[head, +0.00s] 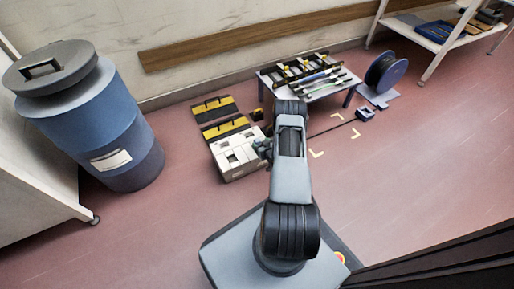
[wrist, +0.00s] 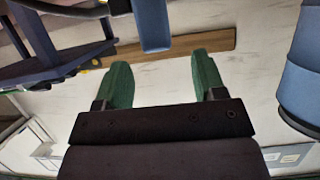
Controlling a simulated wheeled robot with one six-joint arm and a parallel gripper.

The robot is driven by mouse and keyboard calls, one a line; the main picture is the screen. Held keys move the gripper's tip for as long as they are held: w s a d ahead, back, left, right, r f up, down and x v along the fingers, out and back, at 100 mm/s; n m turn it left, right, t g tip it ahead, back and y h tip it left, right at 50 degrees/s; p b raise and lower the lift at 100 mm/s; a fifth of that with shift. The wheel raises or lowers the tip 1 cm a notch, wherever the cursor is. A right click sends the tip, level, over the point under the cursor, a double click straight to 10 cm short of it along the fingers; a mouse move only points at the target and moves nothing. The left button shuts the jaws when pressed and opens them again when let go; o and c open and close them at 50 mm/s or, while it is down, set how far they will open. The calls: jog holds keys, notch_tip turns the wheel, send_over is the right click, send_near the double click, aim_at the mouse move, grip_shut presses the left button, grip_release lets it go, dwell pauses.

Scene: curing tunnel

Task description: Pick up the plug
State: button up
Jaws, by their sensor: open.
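I cannot make out the plug for certain. A small blue-grey block (head: 365,114) lies on the floor near the cable reel in the head view, with a thin dark rod or cable (head: 335,128) running from it to the left. In the wrist view my gripper (wrist: 162,62) has its two green fingers spread wide apart, with nothing between them. A blue block-like piece (wrist: 152,25) shows beyond the fingers at the top of the wrist view; I cannot tell what it is. In the head view my arm hides most of the gripper, beside the pale box with square openings (head: 238,153).
A low table (head: 318,90) holding a rack and tools stands by the wall. A cable reel (head: 386,73) is right of it. A large blue bin (head: 105,125) stands at left. Yellow-black panels (head: 214,108) lie near the pale box. The floor at right is open.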

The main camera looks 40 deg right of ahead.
aim_at(257, 140)
jog(key=b+x, duration=0.2)
jog(key=x, duration=0.1)
jog(key=shift+w+d+f, duration=0.1)
jog(key=shift+w+f, duration=0.15)
jog(key=shift+f, duration=0.05)
jog(key=shift+w+d+f+b, duration=0.1)
jog(key=shift+w+b, duration=0.35)
jog(key=shift+w, duration=0.2)
jog(key=shift+c, duration=0.5)
jog(key=c, duration=0.9)
jog(key=shift+c, duration=0.4)
